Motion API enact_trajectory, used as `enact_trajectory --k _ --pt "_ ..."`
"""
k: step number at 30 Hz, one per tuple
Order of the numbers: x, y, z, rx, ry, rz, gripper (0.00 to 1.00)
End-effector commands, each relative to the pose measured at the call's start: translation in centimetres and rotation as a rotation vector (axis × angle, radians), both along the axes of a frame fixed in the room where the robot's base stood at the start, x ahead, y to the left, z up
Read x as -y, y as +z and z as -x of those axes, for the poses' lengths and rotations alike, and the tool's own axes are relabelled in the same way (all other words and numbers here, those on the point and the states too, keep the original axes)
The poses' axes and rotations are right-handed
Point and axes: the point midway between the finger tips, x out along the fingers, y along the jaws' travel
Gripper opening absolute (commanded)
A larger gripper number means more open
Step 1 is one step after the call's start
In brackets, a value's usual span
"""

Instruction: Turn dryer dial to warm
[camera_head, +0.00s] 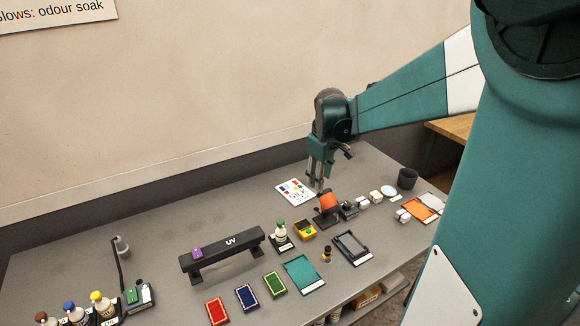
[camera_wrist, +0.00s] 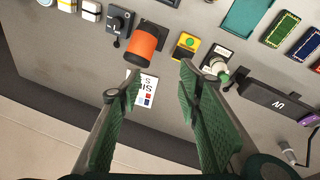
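An orange cylinder (camera_head: 329,201), which looks like the dryer, sits on a dark stand on the grey bench; it also shows in the wrist view (camera_wrist: 145,46). Beside it is a small black box (camera_head: 348,209) with a dial (camera_wrist: 117,21) in the wrist view. The dial's setting and labels are too small to read. My gripper (camera_head: 319,180) points down above the bench, just behind the orange cylinder in the head view. In the wrist view my gripper (camera_wrist: 150,83) is open, its fingers wide apart with nothing between them. It appears apart from the dial.
A printed card (camera_head: 295,192) lies behind the dryer. A yellow box (camera_head: 304,230), a green-capped bottle (camera_head: 282,234) and the black UV bar (camera_head: 222,252) stand to the left. White blocks (camera_head: 376,196) and a dark cup (camera_head: 407,178) stand to the right. The wall is behind.

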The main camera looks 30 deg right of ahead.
Motion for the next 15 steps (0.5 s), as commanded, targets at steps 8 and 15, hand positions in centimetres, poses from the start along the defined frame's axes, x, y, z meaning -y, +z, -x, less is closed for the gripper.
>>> enact_trajectory --k 8,15 --pt "5.5 -1.3 -1.3 -0.061 0.04 -0.006 0.34" --pt "10.1 -3.1 -1.8 -0.112 0.077 -0.018 0.34"
